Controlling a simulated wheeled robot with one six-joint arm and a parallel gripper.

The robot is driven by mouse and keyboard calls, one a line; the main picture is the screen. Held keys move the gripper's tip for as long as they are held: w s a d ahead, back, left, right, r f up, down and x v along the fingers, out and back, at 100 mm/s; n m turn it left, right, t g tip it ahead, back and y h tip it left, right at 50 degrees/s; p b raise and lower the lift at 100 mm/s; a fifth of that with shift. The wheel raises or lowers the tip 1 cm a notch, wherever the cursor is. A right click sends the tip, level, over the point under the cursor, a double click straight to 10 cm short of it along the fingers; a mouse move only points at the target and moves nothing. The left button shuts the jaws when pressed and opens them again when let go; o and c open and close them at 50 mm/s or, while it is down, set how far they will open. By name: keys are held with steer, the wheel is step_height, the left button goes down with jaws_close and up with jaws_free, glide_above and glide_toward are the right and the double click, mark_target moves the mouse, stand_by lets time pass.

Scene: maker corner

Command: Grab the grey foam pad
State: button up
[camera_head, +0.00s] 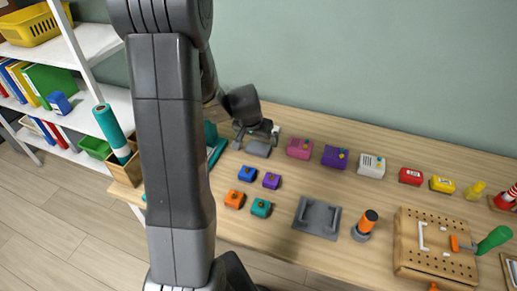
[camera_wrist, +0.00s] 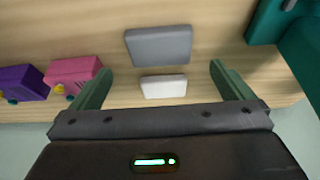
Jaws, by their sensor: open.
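The grey foam pad (camera_head: 258,149) is a flat rectangular block on the wooden table, just in front of my gripper (camera_head: 254,130) in the head view. In the wrist view the grey pad (camera_wrist: 159,45) lies just ahead of the fingertips, roughly centred between them. My gripper (camera_wrist: 162,68) is open, with its two green-grey fingers wide apart and nothing held. A smaller white block (camera_wrist: 163,86) shows between the fingers, close beside the pad; its far end is near the gripper body in the picture. I cannot tell the height of the fingertips above the table.
A teal object (camera_wrist: 285,30) stands right of the pad in the wrist view. Pink (camera_wrist: 72,75) and purple (camera_wrist: 20,83) boxes are at left. Small coloured blocks (camera_head: 248,174), a grey tray (camera_head: 318,218) and a pegboard box (camera_head: 432,266) occupy the table. The wall (camera_head: 380,70) is close behind.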

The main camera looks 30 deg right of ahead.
mark_target(259, 146)
steer(key=x, duration=0.5)
steer(key=shift+s+a+f, duration=0.1)
steer(key=shift+a, duration=0.05)
steer(key=c, duration=1)
